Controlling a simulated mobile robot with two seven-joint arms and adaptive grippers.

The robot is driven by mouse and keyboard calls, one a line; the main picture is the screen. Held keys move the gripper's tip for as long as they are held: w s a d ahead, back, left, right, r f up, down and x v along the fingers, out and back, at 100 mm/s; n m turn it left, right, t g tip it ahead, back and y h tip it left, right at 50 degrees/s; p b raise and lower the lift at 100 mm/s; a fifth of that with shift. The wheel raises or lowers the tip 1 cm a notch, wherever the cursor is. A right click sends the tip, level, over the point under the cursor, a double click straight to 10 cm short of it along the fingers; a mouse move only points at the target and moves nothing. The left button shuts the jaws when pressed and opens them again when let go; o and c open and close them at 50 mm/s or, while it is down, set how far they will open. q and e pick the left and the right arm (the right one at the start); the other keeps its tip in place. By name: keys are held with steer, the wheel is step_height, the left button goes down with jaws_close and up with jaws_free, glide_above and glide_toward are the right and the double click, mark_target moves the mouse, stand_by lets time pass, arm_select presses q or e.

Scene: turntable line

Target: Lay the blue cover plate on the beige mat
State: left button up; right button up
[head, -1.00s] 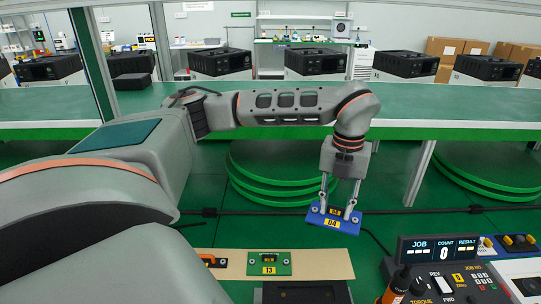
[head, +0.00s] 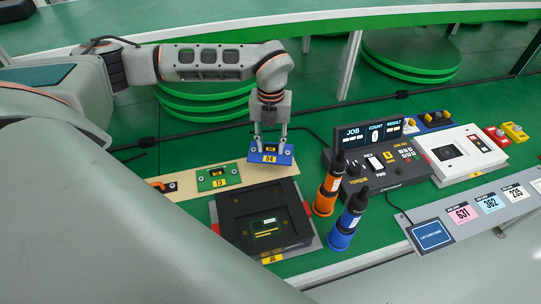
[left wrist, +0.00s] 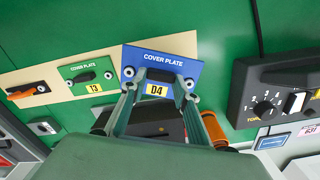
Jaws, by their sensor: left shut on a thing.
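The blue cover plate (head: 256,151), marked 04, is held by its middle in my left gripper (head: 270,142). It is over the right end of the beige mat (head: 187,184). In the left wrist view the blue plate (left wrist: 190,72) covers part of the mat (left wrist: 47,87) and looks larger than the green plate beside it. I cannot tell whether a small gap is left under it. The left gripper's fingers (left wrist: 157,84) are closed around its dark handle. My right gripper is in neither view.
A green cover plate (head: 212,180) marked 13 and an orange-handled piece (head: 163,186) lie on the mat to the left. A dark fixture (head: 234,222) stands in front. Orange (head: 327,188) and blue (head: 346,222) drivers and a job controller (head: 350,168) stand to the right.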

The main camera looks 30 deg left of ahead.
mark_target(271, 152)
arm_select(q)
steer(key=shift+f, duration=2.8)
steer(key=shift+f, duration=0.15)
steer(key=o, duration=1.3)
step_height(271, 152, up, 12)
steer(key=shift+r, duration=0.15)
